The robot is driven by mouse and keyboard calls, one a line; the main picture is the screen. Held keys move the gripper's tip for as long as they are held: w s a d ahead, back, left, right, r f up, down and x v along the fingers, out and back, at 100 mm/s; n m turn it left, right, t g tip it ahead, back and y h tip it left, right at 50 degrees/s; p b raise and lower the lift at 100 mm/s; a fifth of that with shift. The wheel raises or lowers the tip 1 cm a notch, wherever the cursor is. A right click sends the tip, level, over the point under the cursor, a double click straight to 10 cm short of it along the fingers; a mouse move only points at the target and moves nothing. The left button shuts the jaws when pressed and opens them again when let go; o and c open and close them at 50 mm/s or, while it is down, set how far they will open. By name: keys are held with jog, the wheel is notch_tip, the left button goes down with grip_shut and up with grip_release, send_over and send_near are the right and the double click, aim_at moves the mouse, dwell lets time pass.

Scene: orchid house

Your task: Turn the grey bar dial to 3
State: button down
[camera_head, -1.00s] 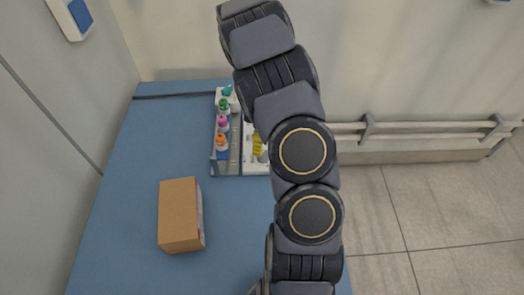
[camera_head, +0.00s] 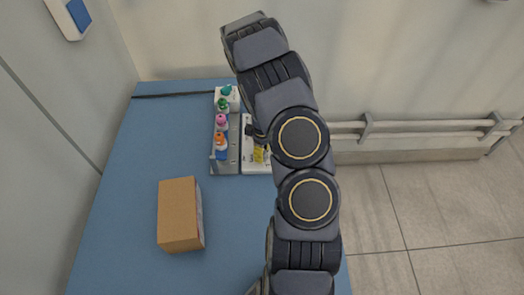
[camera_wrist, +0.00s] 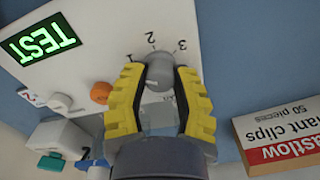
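The grey dial (camera_wrist: 160,72) is on a white panel (camera_wrist: 100,45) printed with 2 and 3 beside it, in the wrist view. Its bar and pointing direction are mostly hidden. My gripper (camera_wrist: 161,75) has its yellow fingers with dark pads on both sides of the dial, tips very near or touching it. Whether they press on it I cannot tell. In the head view my arm covers most of the panel (camera_head: 248,160), and a yellow finger (camera_head: 260,155) shows over it.
An orange knob (camera_wrist: 100,93) and a green TEST display (camera_wrist: 38,43) are on the panel. A clip box (camera_wrist: 280,140) lies right in the wrist view. Coloured-top bottles (camera_head: 221,120) stand left of the panel; a brown carton (camera_head: 179,215) stands on the blue table (camera_head: 130,180).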

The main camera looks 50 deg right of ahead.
jog(key=shift+m, duration=0.4)
jog(key=m, duration=0.4)
jog(key=shift+m, duration=0.4)
jog(key=m, duration=0.6)
jog(key=shift+f, duration=0.1)
jog(key=m, duration=0.6)
jog(key=shift+m, duration=0.4)
jog(key=m, duration=0.5)
jog(key=c, duration=0.8)
grip_release()
jog(key=shift+o, duration=0.2)
